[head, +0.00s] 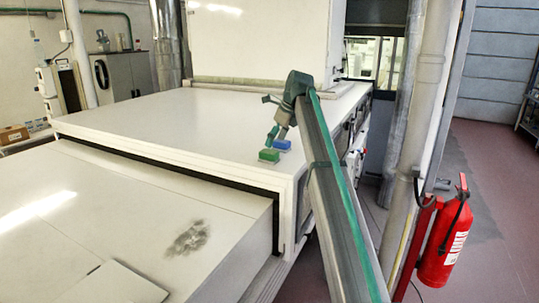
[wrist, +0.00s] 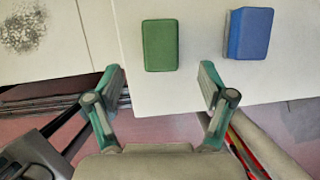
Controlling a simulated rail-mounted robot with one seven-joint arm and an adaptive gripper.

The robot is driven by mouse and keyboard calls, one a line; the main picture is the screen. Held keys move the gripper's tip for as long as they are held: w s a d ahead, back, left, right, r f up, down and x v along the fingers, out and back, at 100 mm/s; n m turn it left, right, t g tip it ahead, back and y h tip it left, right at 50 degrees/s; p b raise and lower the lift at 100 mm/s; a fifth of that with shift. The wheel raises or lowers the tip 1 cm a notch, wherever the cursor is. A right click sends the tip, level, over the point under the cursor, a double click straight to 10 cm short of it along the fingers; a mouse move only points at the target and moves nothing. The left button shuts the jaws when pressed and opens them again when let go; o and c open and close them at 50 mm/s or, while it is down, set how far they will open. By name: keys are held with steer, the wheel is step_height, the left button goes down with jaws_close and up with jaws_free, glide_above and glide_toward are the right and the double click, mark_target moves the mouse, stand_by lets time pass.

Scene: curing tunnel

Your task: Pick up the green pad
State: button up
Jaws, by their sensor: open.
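The green pad (head: 268,156) lies flat on the white top of the machine, near its front right corner. In the wrist view the green pad (wrist: 160,45) is a rounded rectangle just ahead of my fingertips and roughly centred between them. My gripper (wrist: 162,78) is open and empty, with one finger to each side of the pad's line. In the head view my gripper (head: 272,137) is above and beside the pad, pointing down. The exact height gap cannot be told.
A blue pad (head: 283,145) lies just right of the green one, also in the wrist view (wrist: 250,34). The machine top (head: 170,120) is clear to the left. Its edge drops off close to the pads. A fire extinguisher (head: 446,240) hangs at right.

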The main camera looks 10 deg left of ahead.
mark_target(269, 151)
steer(key=shift+x, duration=0.9)
steer(key=shift+w+a+f+p, duration=0.1)
steer(key=shift+a+f+p, duration=0.35)
steer(key=shift+p, duration=0.45)
steer(key=p+x, duration=0.2)
steer(key=x, duration=0.2)
steer(key=shift+w+d+f, duration=0.1)
steer(key=c, duration=1.2)
steer(key=shift+b, duration=0.3)
steer(key=shift+c, duration=0.3)
steer(key=shift+r+b, duration=0.55)
steer(key=shift+r, duration=0.1)
steer(key=s+r+b, duration=0.7)
steer(key=s+r, duration=0.4)
steer(key=s, duration=0.3)
steer(key=shift+d+r, duration=0.25)
steer(key=shift+r, duration=0.15)
